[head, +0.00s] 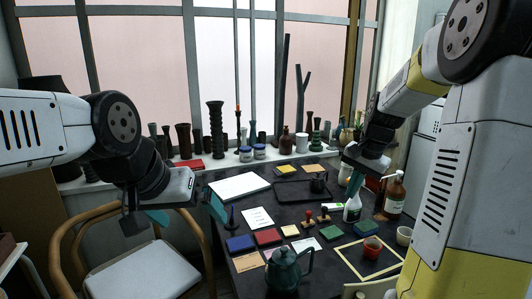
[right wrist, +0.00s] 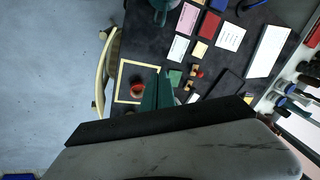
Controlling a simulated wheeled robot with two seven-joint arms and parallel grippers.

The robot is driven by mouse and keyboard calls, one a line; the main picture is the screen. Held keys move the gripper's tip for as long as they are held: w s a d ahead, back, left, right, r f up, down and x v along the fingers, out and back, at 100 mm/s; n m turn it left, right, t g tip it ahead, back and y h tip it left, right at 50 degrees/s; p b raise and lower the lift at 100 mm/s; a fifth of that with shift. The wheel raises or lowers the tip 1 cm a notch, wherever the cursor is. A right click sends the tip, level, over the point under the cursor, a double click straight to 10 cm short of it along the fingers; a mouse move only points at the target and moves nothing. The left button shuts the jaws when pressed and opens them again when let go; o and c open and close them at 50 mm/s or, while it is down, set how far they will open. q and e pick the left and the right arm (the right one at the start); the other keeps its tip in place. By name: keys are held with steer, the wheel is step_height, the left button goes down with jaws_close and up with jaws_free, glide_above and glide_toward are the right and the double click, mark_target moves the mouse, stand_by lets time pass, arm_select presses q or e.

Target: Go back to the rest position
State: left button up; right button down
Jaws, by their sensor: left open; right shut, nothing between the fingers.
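My left gripper (head: 186,212) is in the head view, to the left of the dark table (head: 228,190) and above the chair. Its teal fingertips are wide apart with nothing between them. My right gripper (head: 355,182) hangs over the right part of the table, in front of the window sill. Its teal fingers are together and empty; they also show in the right wrist view (right wrist: 158,92), pointing over the table near a framed square with a red cup (right wrist: 137,91).
A green teapot (head: 287,272) stands at the table's front edge. A white spray bottle (head: 352,208) and a brown pump bottle (head: 394,196) stand close to my right gripper. A wooden chair (head: 140,272) is below my left gripper. Vases line the window sill (head: 200,158).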

steer(key=s+a+r+n+t, duration=0.1)
steer(key=s+a+r+n, duration=0.1)
steer(key=s, duration=0.5)
steer(key=s+a+r+n+t, duration=0.1)
steer(key=s+a+r+n, duration=0.1)
steer(key=s+a, duration=0.3)
steer(key=s+a+r+n+t, duration=0.1)
steer(key=s+a+r+n, duration=0.1)
steer(key=s, duration=0.7)
steer(key=a+n, duration=0.1)
steer(key=n, duration=0.1)
steer(key=shift+s+a+r+n+y, duration=0.25)
steer(key=shift+s+r+n+y, duration=0.05)
steer(key=shift+s+y, duration=0.1)
